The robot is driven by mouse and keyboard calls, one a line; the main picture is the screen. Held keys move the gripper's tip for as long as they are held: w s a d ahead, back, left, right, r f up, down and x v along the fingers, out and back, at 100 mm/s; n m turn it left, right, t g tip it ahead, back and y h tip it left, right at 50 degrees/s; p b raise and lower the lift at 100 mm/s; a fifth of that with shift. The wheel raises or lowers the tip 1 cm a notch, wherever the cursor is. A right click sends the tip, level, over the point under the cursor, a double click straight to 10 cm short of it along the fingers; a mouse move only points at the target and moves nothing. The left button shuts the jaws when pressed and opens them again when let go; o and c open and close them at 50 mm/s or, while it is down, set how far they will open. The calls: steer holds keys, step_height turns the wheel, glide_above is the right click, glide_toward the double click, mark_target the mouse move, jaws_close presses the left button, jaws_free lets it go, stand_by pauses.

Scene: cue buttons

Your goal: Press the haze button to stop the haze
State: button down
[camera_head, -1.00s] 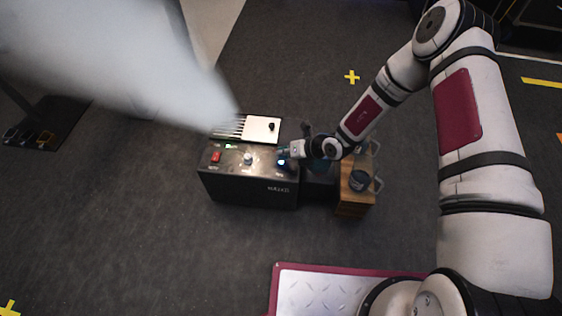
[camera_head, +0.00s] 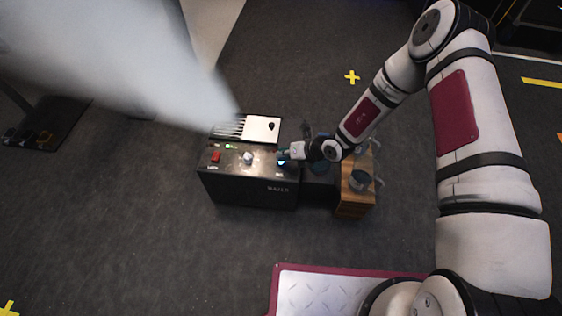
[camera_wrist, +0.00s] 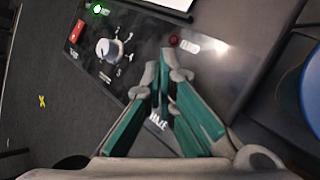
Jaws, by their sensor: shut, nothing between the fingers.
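The haze machine (camera_head: 246,190) is a black box on the floor with a control panel on top. In the head view the panel has a red switch (camera_head: 215,157), a pale knob (camera_head: 248,158) and a bluish glow near my fingertips. The wrist view shows the red switch (camera_wrist: 77,31), the dial knob (camera_wrist: 107,49) and a small dark red round button (camera_wrist: 174,40). My gripper (camera_wrist: 163,62), with teal fingers, is shut and empty over the panel, its tips close to the red button. I cannot tell whether they touch. In the head view my gripper (camera_head: 285,157) is at the panel's right end.
A thick white haze plume (camera_head: 120,60) spreads from the machine toward the upper left. A white slotted plate (camera_head: 262,129) lies behind the panel. A wooden stand (camera_head: 352,205) with dark mugs (camera_head: 360,181) stands to the right.

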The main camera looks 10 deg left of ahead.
steer(key=shift+f, duration=0.45)
stand_by(0.4)
stand_by(0.3)
steer(key=shift+r+p, duration=0.5)
steer(key=shift+r, duration=0.4)
steer(key=shift+r+p, duration=2)
steer(key=shift+r, duration=0.5)
steer(key=shift+r, duration=0.1)
